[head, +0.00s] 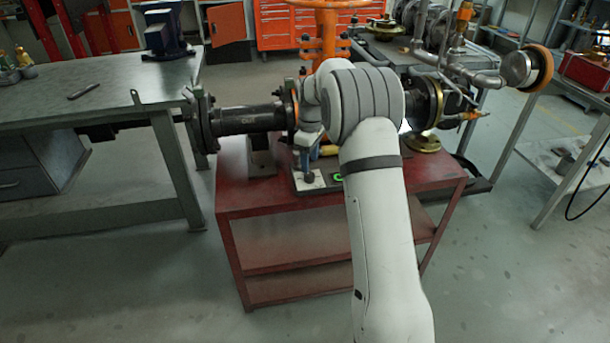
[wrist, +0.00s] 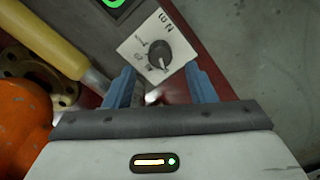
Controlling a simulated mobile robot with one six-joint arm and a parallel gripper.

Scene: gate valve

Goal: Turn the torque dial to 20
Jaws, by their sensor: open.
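The torque dial (wrist: 157,52) is a dark round knob on a white square plate (wrist: 135,45) in the wrist view. Marks are printed around the knob, rotated and too small to read surely. A small light mark shows on the knob's lower side. My gripper (wrist: 160,70) is open, with one blue finger on each side of the knob's lower part. I cannot tell whether either finger touches it. In the head view my gripper (head: 307,172) points down at the red cart's top, and its fingers largely hide the dial.
The red cart (head: 250,198) bears a dark flanged pipe (head: 248,119) and an orange valve (head: 325,30). A yellow-handled tool (wrist: 45,40) lies left of the dial plate, beside a brass flange (wrist: 60,92). A green ring (head: 339,177) lights the panel. A workbench (head: 90,95) stands at left.

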